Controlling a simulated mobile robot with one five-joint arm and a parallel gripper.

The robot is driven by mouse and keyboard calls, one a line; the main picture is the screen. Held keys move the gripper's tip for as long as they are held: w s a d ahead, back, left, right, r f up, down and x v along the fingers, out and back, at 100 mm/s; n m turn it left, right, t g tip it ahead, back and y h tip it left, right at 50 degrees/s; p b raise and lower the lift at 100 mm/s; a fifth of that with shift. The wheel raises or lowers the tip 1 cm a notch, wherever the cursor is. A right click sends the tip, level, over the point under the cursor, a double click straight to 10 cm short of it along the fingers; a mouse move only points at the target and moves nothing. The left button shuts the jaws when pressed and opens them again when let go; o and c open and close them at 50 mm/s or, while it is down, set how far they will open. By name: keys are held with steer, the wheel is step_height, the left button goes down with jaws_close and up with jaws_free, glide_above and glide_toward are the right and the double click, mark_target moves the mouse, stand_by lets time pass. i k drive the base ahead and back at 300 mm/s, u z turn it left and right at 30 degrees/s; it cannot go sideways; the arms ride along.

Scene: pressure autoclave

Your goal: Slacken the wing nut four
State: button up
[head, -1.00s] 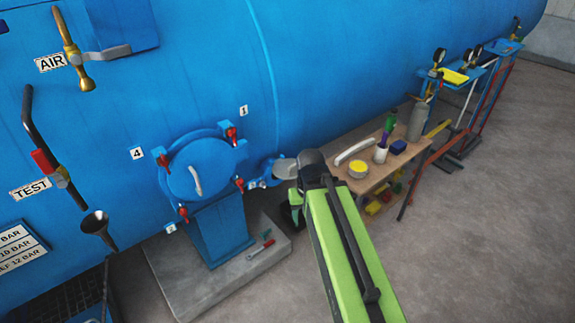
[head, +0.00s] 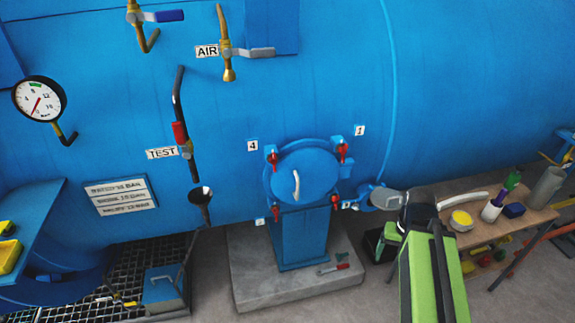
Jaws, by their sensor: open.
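Wing nut four (head: 272,158) is a small red nut at the upper left of the round blue door (head: 303,176), beside the white label 4 (head: 252,146). Other red wing nuts sit around the door: one by label 1 (head: 343,150), one at lower left (head: 276,213) and one at lower right (head: 334,201). The door looks closed, with a pale curved handle (head: 296,184) in its middle. My green and black arm stands at the lower right, to the right of the door and well apart from the nut. My gripper's fingertips are not visible.
A wooden bench (head: 480,208) with a yellow-topped pot (head: 461,220) and cups is at the right. A concrete plinth (head: 248,270) carries the door's pedestal, with a red-handled tool (head: 338,268) on it.

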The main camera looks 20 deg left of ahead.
mark_target(273, 159)
steer(key=u, duration=1.7)
steer(key=k, duration=0.35)
steer(key=u, duration=1)
steer(key=i, duration=0.5)
steer(key=u, duration=0.1)
steer(key=k, duration=0.5)
steer(key=z, duration=0.1)
